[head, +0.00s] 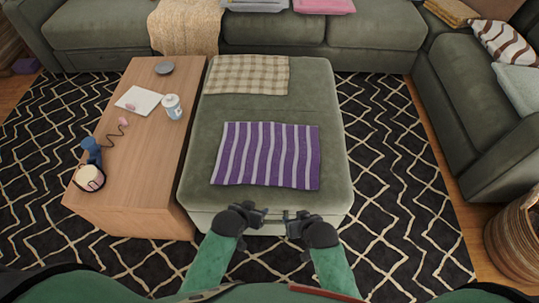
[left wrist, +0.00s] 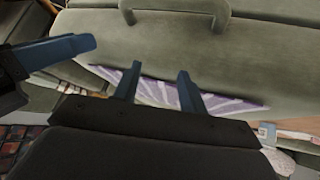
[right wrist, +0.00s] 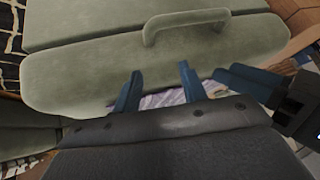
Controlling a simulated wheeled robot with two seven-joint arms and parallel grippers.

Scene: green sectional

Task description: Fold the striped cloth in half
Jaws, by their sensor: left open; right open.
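The striped cloth (head: 268,156), purple with pale stripes, lies flat and spread out on the green ottoman (head: 328,105). Part of it shows in the left wrist view (left wrist: 160,88) and a small part in the right wrist view (right wrist: 165,98). My left gripper (head: 262,214) is open and empty at the ottoman's front edge, short of the cloth's near edge. My right gripper (head: 289,217) is open and empty just right of it, also short of the cloth. Neither gripper touches the cloth.
A beige checked cloth (head: 245,75) lies on the ottoman's far part. A wooden table (head: 140,160) stands along the left, bearing a white jar (head: 172,106), a notepad (head: 138,101) and headphones (head: 91,176). Green sofas stand behind and right; a woven basket (head: 515,238) is at right.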

